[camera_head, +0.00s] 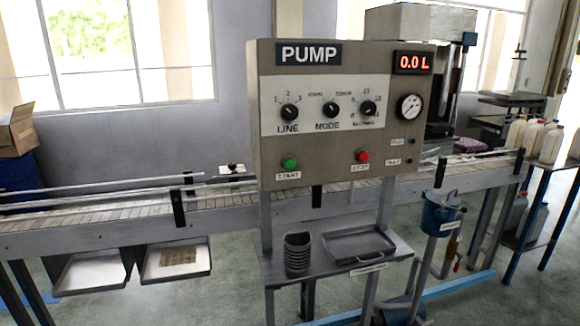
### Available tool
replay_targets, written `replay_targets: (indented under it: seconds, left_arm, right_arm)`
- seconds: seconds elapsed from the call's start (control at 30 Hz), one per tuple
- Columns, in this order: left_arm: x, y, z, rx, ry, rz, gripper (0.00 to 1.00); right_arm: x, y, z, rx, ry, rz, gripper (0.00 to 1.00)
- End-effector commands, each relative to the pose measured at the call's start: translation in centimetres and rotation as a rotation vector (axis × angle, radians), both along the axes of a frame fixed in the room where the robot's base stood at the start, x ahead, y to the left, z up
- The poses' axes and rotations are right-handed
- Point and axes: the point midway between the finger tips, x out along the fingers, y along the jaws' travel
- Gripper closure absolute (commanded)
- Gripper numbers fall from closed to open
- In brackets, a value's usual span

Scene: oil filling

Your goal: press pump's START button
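The pump panel (330,225) is a grey-beige box labelled PUMP, on legs in the middle of the head view. Its green START button (288,162) is at the lower left of the face, above a START label. A red STOP button (362,156) is to its right. Three black knobs sit above: LINE (290,112), MODE (331,110) and an unclear third (368,108). The red display (413,62) reads 0.0 L. A round gauge (410,107) is below it. Neither of my grippers is in view.
A conveyor (110,217) runs behind the panel. Below the panel, a shelf (335,268) holds a ribbed dark cup (297,252) and a tray (358,244). A blue bucket (440,213) hangs at right. White jugs (551,143) stand on a far-right table. Open floor lies in front.

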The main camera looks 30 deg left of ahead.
Motion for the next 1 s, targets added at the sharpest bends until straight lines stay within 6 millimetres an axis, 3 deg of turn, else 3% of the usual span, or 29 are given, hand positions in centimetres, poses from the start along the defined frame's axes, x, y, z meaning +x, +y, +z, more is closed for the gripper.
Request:
replay_targets:
  seconds: [0.17,1.0]
  left_arm:
    - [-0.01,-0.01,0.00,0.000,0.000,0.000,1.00]
    - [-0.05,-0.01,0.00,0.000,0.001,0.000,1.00]
  right_arm:
    - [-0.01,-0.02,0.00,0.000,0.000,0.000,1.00]
    - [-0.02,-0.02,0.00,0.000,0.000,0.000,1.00]
